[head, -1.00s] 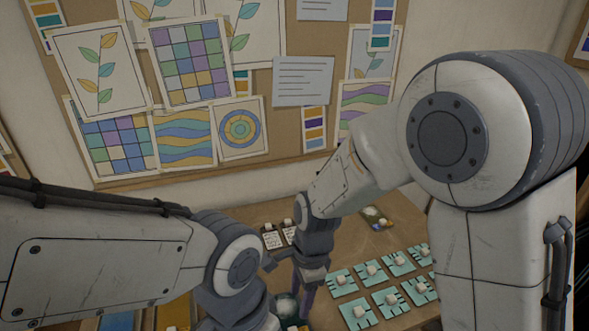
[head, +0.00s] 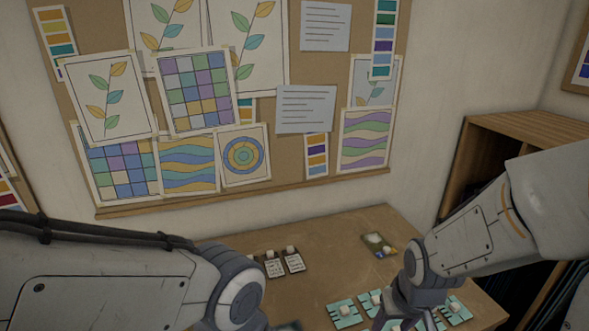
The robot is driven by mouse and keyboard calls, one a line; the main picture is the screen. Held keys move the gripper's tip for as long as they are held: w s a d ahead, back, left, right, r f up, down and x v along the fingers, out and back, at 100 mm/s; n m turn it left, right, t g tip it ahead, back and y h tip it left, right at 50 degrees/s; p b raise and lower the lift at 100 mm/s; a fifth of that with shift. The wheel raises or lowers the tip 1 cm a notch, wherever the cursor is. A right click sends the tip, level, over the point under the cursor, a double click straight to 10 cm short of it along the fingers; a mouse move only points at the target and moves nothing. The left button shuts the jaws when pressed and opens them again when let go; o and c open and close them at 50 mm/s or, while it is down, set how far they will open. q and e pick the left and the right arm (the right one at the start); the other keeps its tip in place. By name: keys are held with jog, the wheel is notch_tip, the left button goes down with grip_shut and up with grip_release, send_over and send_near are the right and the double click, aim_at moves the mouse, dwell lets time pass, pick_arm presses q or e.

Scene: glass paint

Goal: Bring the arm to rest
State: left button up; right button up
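My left arm comes in from the lower left in the head view, and its wrist is at the bottom middle. Its gripper is below the picture edge. My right arm comes in from the right, with its wrist over the front right of the table (head: 340,245). The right gripper (head: 395,322) points down above the teal cards (head: 346,311) and is cut off by the bottom edge. Its fingertips are not clearly visible, so I cannot tell whether it is open or holds anything.
Several teal cards with pale blocks lie at the table's front right. Small dark-edged cards (head: 293,262) lie at the back left, and a dark tile (head: 379,245) lies at the back right. A wooden shelf (head: 515,125) stands right of the table. A pinboard (head: 290,150) hangs behind.

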jog(key=s+a+r+n+g+y, duration=0.1)
jog(key=s+a+r+n, duration=0.4)
jog(key=s+a, duration=0.8)
jog(key=shift+s+a+n+g+b, duration=0.45)
jog(key=shift+n+g, duration=0.35)
jog(key=shift+n, duration=0.3)
